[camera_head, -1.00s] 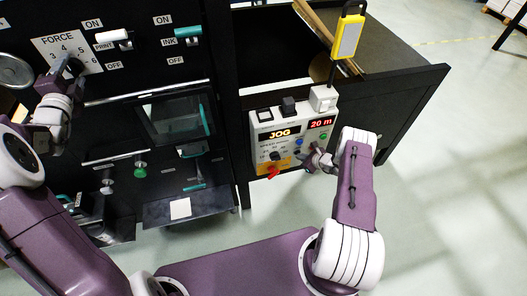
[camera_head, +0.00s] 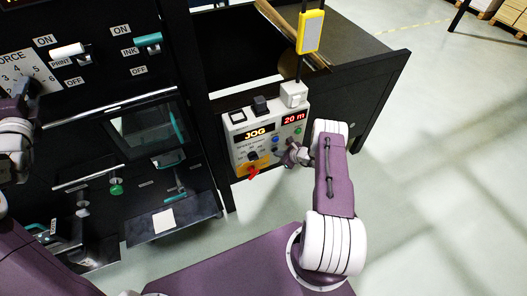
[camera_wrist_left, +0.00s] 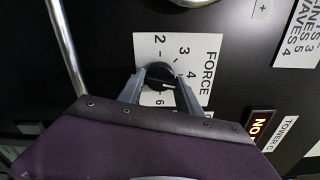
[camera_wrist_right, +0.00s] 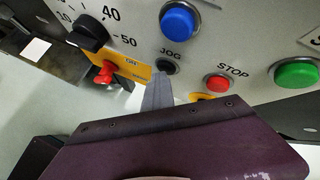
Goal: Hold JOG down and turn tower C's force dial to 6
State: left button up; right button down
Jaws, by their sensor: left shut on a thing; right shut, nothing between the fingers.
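Tower C's force dial is a black knob (camera_wrist_left: 160,76) on a white plate marked FORCE (camera_wrist_left: 205,62); the numbers 2, 3, 4 and 6 are readable around it. My left gripper (camera_wrist_left: 160,92) is shut on this knob, one finger on each side. The knob's pointer is not clear. In the head view the plate (camera_head: 10,66) is cut by the left edge. The JOG button (camera_wrist_right: 167,67) is a dark round button under its label. My right gripper (camera_wrist_right: 158,78) is shut and empty, its tip at the button's lower edge; I cannot tell how deep it presses. The control box display (camera_head: 255,134) reads JOG.
Beside JOG are a blue button (camera_wrist_right: 180,18), a red STOP button (camera_wrist_right: 217,83) and a green button (camera_wrist_right: 296,73). A red switch (camera_wrist_right: 104,72) and a black speed knob (camera_wrist_right: 90,32) are left of it. A metal bar (camera_wrist_left: 66,45) runs left of the force dial.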

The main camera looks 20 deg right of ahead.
pick_arm(q)
jog(key=m, duration=0.7)
jog(key=o, duration=0.8)
